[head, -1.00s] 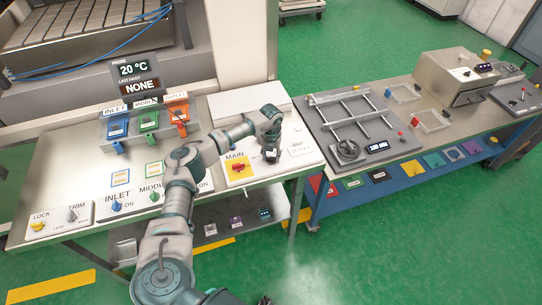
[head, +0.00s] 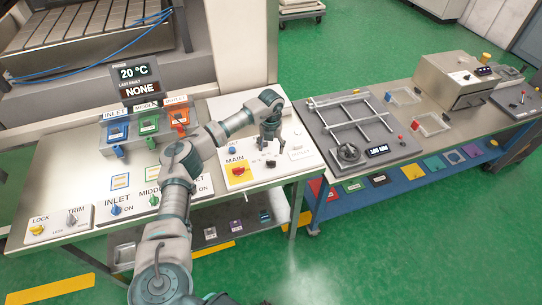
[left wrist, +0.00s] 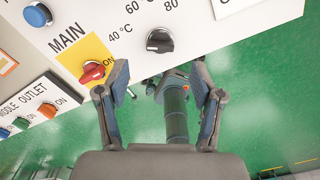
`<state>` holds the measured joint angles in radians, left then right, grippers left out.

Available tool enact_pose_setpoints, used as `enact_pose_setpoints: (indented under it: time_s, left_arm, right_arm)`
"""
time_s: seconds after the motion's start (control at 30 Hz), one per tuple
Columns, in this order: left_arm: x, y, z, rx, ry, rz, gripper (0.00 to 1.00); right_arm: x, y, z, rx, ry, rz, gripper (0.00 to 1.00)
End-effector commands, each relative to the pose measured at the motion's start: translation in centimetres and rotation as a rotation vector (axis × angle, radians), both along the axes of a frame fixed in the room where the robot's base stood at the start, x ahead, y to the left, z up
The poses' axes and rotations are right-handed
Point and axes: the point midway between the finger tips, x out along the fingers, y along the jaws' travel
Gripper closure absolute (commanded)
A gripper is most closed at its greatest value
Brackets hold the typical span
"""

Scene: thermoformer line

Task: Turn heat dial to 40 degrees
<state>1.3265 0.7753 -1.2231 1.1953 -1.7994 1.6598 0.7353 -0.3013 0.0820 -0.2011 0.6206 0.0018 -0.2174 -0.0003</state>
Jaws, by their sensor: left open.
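The heat dial is a black knob with a white mark (left wrist: 159,40) in the left wrist view, with 40 °C, 60 and 80 labels around its left and upper sides. Its exact setting is hard to read. In the head view the dial (head: 271,163) sits on the white panel, just below my left gripper (head: 269,146). My left gripper (left wrist: 160,94) is open and empty, its fingers spread and apart from the dial. The display (head: 135,73) reads 20 °C and NONE. My right gripper is not in view.
A red MAIN switch (left wrist: 92,72) on a yellow plate is left of the dial, with a blue button (left wrist: 37,14) above it. INLET, MIDDLE and OUTLET knobs (head: 115,209) are further left. A blue-framed bench (head: 440,165) stands to the right.

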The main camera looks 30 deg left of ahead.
Motion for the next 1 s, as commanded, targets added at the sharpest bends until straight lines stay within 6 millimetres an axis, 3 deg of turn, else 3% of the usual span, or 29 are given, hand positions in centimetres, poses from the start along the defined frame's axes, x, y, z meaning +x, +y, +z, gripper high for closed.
enact_pose_setpoints:
  time_s: [0.1,0.33,0.87,1.0]
  left_arm:
    - [0.1,0.1,2.4,0.0,-0.004,0.0,0.33]
    - [0.1,0.1,4.6,-0.001,0.0,0.0,0.33]
    - [0.1,0.1,4.7,-0.002,-0.001,-0.001,0.33]
    - [0.5,-2.5,3.3,-0.067,-0.024,-0.051,0.33]
  right_arm:
    - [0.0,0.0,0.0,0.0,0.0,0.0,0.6]
    - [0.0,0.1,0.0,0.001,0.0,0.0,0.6]
    - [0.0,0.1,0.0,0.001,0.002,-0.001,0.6]
    - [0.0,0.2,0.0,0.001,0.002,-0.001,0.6]
